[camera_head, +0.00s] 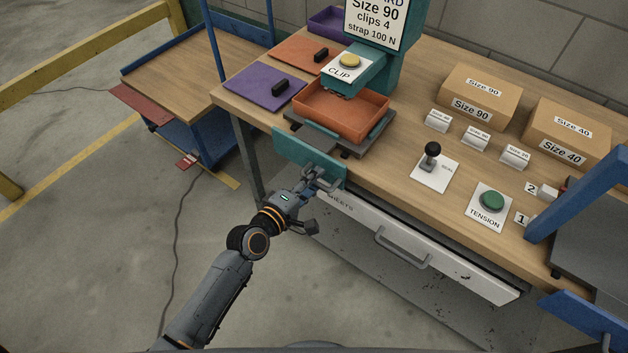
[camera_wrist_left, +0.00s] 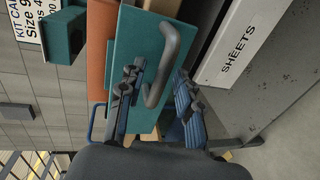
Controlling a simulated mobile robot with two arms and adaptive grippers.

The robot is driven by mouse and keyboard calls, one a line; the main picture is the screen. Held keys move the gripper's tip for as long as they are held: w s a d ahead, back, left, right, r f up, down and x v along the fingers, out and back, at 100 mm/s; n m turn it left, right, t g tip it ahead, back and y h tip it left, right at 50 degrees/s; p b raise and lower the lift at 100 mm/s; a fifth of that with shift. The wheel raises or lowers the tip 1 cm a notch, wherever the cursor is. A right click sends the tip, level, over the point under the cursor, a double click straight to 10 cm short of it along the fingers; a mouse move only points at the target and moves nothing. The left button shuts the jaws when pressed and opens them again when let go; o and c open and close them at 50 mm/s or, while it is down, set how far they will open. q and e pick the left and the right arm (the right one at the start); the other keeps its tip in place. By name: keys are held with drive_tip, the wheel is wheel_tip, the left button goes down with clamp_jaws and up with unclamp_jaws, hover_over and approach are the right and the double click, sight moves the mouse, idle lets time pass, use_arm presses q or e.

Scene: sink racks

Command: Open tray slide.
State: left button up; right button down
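A teal front panel (camera_head: 295,152) stands at the bench's front edge, below an orange tray (camera_head: 345,108) on a dark slide base. In the left wrist view the teal panel (camera_wrist_left: 134,48) carries a dark grey bar handle (camera_wrist_left: 172,50). My left gripper (camera_head: 320,179) is at the panel's lower right part. In the left wrist view its two fingers (camera_wrist_left: 158,95) are apart, with the handle's near end in the gap between them. I cannot tell whether a finger touches the handle. My right gripper is not in view.
A white SHEETS drawer (camera_head: 425,250) with a bar handle is just right of the panel. A teal press with a yellow CLIP button (camera_head: 349,61) stands behind the tray. A black-knobbed lever (camera_head: 432,152) and green TENSION button (camera_head: 491,201) are on the bench. Floor at left is mostly clear.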

use_arm(q)
drive_tip(key=shift+w+d, duration=0.1)
drive_tip(key=shift+w, duration=0.1)
clamp_jaws()
drive_tip(key=shift+f, duration=0.1)
